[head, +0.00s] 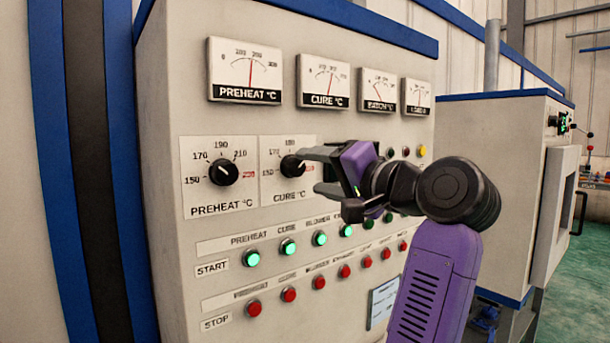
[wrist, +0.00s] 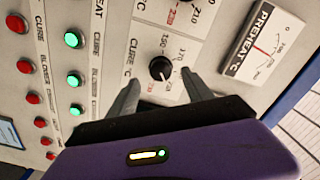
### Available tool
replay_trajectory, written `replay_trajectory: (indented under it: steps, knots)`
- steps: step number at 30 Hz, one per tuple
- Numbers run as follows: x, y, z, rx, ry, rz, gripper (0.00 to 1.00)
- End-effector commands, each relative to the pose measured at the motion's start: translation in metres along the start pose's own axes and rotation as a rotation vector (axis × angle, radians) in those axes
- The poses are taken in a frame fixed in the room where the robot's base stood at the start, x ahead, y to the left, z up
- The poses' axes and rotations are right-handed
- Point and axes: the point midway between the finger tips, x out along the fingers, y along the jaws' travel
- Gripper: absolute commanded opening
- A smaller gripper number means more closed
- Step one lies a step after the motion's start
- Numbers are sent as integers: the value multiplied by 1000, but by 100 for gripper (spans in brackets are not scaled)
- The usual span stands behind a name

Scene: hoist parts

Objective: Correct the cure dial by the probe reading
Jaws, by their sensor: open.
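The cure dial is a black knob (head: 292,165) on a white scale plate marked CURE °C, right of the preheat dial (head: 223,172). My gripper (head: 312,171) is open in front of the panel, its fingers reaching toward the cure dial and covering part of its scale. In the wrist view the cure dial (wrist: 160,69) lies between the two open fingers (wrist: 161,77), with no clear contact. Its exact setting is too small to read. The CURE °C meter (head: 323,82) above has its needle slightly right of upright. I cannot make out a separate probe readout.
The PREHEAT °C meter (head: 245,70) and two smaller meters share the top row. Lit green start buttons (head: 252,258) and red stop buttons (head: 254,308) run in rows below the dials. Another grey cabinet (head: 510,190) with a small green display (head: 563,123) stands at the right.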

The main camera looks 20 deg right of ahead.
Motion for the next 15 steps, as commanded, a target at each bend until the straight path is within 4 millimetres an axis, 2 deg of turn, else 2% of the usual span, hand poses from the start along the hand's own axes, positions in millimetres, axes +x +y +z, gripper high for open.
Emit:
replay_trajectory:
  steps: [3,6,15]
  knots:
    - [-17,1,0,0,2,-1,59]
    - [-25,1,0,0,2,0,59]
    - [-28,0,0,1,-1,1,59]
